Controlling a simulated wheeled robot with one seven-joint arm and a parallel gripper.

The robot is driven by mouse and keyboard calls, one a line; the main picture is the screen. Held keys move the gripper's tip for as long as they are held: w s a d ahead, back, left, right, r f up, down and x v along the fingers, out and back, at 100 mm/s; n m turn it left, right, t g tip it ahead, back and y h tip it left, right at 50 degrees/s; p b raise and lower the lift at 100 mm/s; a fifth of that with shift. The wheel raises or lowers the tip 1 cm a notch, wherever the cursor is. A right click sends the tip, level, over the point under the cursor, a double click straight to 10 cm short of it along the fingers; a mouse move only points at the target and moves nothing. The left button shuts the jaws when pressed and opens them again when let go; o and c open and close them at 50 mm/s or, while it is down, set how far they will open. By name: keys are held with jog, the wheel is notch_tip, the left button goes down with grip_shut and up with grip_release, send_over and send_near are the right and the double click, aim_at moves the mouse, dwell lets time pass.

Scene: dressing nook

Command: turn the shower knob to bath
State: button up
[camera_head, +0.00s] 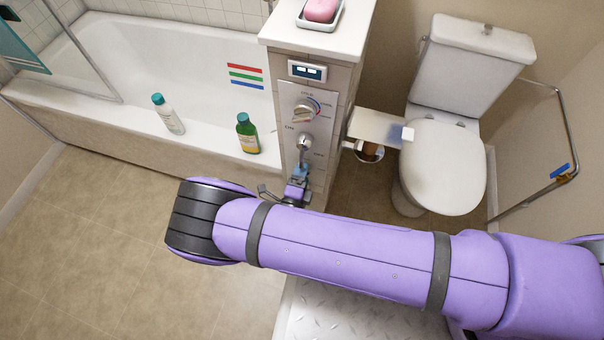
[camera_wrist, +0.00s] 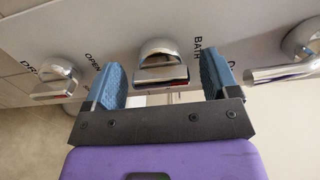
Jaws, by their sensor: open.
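A grey control panel (camera_head: 307,125) is set in the end of the tiled half-wall. It has a round dial (camera_head: 303,113) above and a chrome knob (camera_head: 304,143) below. In the wrist view a chrome knob (camera_wrist: 163,65) is centred, with the word BATH to its right and OPEN to its left. My gripper (camera_wrist: 163,72) is open, its blue fingers on either side of this knob; I cannot tell whether they touch it. In the head view my gripper (camera_head: 300,170) is just below the lower knob, partly hidden by my arm.
Other chrome handles show at the left (camera_wrist: 55,86) and right (camera_wrist: 285,70) of the wrist view. A white bottle (camera_head: 168,115) and green bottle (camera_head: 247,134) stand on the bathtub rim (camera_head: 205,148). A toilet (camera_head: 442,165) and paper holder (camera_head: 375,126) are on the right. Floor on the left is clear.

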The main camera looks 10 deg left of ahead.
jog(key=s, duration=1)
jog(key=shift+s+a, duration=0.15)
jog(key=shift+a, duration=0.25)
jog(key=shift+s, duration=0.1)
